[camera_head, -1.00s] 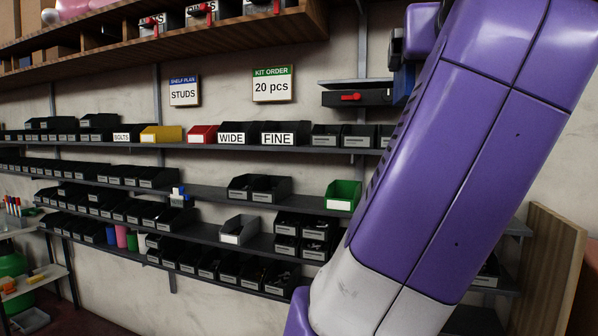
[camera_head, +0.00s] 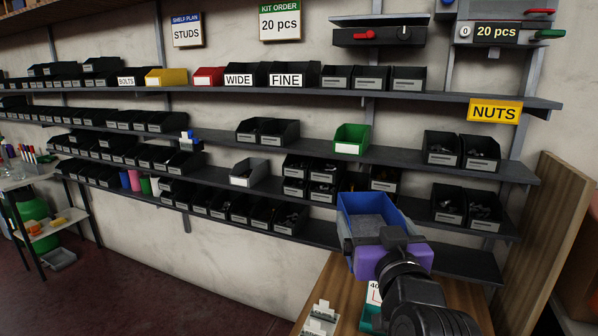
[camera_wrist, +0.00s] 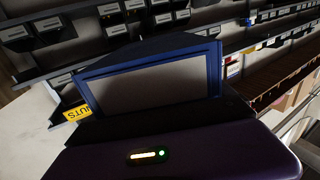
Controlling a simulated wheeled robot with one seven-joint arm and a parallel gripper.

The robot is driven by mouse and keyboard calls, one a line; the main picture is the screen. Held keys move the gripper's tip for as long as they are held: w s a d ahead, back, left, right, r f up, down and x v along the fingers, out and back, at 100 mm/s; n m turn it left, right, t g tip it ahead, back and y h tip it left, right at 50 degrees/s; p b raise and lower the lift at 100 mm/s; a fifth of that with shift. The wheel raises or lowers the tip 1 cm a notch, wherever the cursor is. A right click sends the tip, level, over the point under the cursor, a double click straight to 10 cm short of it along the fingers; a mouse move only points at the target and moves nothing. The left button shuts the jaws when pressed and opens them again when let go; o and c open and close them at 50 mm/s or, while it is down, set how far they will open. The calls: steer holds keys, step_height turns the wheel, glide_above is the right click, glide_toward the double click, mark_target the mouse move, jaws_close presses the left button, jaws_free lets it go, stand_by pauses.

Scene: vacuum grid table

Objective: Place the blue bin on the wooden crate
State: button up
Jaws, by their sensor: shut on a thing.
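The blue bin (camera_head: 364,203) is in front of the lower right shelves in the head view, with its open top and grey inside showing. My gripper (camera_head: 385,240), purple with dark jaws, is shut on the bin's near side and holds it above a wooden top. The blue bin (camera_wrist: 150,44) also fills the upper middle of the wrist view, above my purple gripper body. My fingertips are hard to make out there. I cannot tell whether the wooden top (camera_head: 336,275) below the bin belongs to the wooden crate.
Shelves (camera_head: 300,151) of mostly black bins line the wall behind. A green bin (camera_head: 351,138) and a yellow NUTS label (camera_head: 495,111) are near the blue bin. White-labelled items (camera_head: 320,318) stand on the wooden top. A wooden panel (camera_head: 535,235) stands at right. The left floor is open.

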steer(key=s+d+f, duration=0.2)
steer(key=s+f, duration=0.5)
steer(key=f, duration=0.6)
steer(key=s+d+f, duration=0.2)
steer(key=s+f, duration=0.5)
steer(key=f, duration=0.7)
steer(key=s+d+f+p, duration=0.1)
steer(key=s+f, duration=0.6)
steer(key=f, duration=0.7)
steer(key=shift+s+d+f+h, duration=0.25)
steer(key=shift+d+h, duration=0.05)
steer(key=shift+d, duration=0.55)
